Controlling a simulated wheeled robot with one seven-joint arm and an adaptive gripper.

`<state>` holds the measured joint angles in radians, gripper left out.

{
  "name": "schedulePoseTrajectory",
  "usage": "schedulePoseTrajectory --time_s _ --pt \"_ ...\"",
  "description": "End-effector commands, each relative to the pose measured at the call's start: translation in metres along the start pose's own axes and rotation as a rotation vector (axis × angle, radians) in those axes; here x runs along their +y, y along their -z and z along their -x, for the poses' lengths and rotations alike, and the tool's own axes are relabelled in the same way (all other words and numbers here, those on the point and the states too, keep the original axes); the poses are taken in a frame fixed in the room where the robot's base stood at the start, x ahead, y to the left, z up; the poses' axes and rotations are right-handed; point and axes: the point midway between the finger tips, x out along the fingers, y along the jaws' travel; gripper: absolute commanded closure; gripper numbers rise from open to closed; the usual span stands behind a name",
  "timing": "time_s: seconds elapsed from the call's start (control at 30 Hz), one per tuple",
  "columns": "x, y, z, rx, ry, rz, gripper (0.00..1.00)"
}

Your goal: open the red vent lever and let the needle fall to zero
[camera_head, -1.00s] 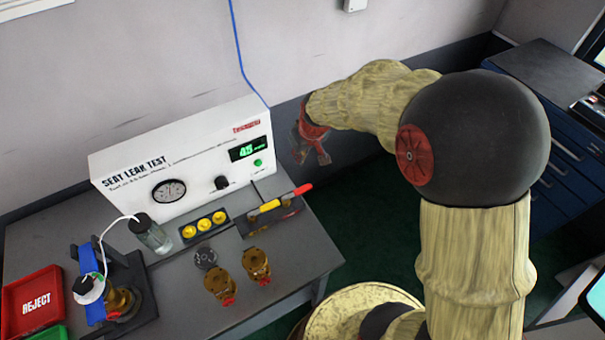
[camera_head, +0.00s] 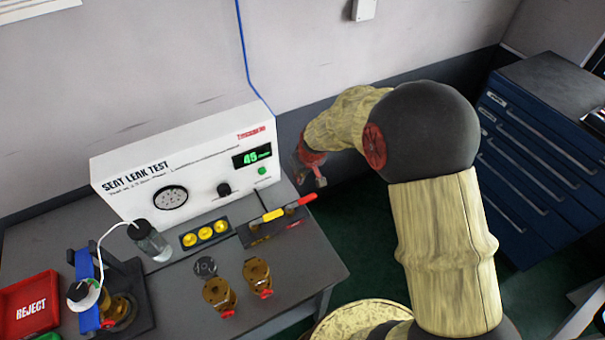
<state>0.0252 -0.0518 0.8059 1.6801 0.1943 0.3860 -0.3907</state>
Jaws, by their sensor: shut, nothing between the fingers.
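A red handle-like piece (camera_head: 307,198) and a yellow piece (camera_head: 272,215) lie in line on a dark block at the bench's right side. I cannot tell whether the red piece is the vent lever. The white SEAT LEAK TEST box (camera_head: 120,172) has a round dial (camera_head: 171,197), whose needle is too small to read. Its green digital display (camera_head: 251,157) shows 45. My red gripper (camera_head: 312,178) is shut and empty, beyond the bench's right edge near the wall. In the picture it is just above the red piece, apart from it.
Brass valves with red parts (camera_head: 218,294) stand at the bench's front. A yellow-cupped holder (camera_head: 204,234) and a glass jar (camera_head: 149,241) are left of the dark block. A clamp fixture (camera_head: 88,290) and a red REJECT tray (camera_head: 30,306) are at left. Blue drawers (camera_head: 535,170) stand at right.

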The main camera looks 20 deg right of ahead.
Motion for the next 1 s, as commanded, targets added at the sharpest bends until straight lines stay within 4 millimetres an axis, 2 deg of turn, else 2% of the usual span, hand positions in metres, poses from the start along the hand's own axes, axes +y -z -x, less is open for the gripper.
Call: schedulePoseTrajectory --time_s 0.2,0.4,1.0 --pt "0.001 -0.023 0.011 0.003 -0.001 -0.002 1.0" --pt "0.0 -0.035 0.015 0.002 -0.001 -0.001 1.0" --pt "-0.004 -0.037 0.016 0.001 0.0 0.0 1.0"
